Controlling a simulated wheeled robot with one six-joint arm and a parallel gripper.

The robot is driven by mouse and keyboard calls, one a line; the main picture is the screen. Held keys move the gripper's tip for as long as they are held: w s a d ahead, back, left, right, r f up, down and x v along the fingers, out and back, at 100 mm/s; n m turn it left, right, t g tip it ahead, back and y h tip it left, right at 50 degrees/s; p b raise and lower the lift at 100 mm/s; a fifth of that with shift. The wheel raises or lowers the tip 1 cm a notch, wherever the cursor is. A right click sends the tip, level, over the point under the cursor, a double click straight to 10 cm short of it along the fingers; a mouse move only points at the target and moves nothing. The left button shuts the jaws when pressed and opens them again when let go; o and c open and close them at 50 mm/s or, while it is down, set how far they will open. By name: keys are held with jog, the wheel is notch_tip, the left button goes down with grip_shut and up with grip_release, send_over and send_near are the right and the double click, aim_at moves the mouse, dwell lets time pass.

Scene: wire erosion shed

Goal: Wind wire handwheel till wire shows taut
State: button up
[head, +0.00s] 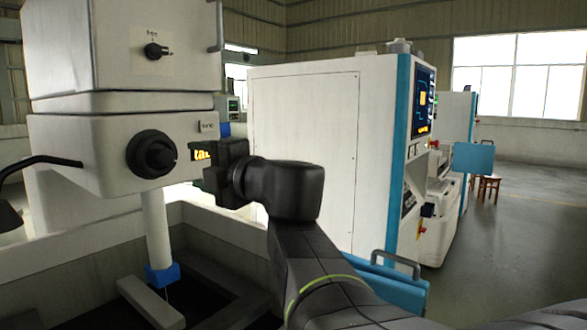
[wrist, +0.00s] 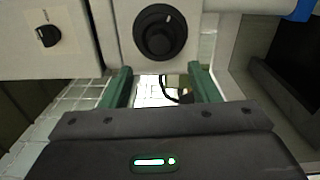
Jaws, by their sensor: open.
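The wire handwheel (head: 151,154) is a round black knob on the front of the white machine head (head: 75,150). In the wrist view the handwheel (wrist: 160,32) sits ahead of the fingertips, roughly centred between them. My gripper (wrist: 162,78) has two green fingers spread apart with nothing between them. In the head view my dark gripper (head: 212,172) is just right of the handwheel and seems apart from it.
A smaller black knob (head: 155,51) is on the panel above; the wrist view shows it at left (wrist: 47,35). A dark bent hose (head: 40,161) is left of the head. The work tank (head: 222,231) is below. A large white cabinet (head: 302,150) stands right; open floor lies beyond.

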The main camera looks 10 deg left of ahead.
aim_at(168, 158)
jog(key=shift+v, duration=1.7)
jog(key=shift+a, duration=0.15)
jog(key=x, duration=1.3)
jog(key=shift+w+a+p, duration=0.2)
jog(key=shift+a+p, duration=0.1)
jog(key=shift+p, duration=0.05)
jog(key=shift+d, duration=0.1)
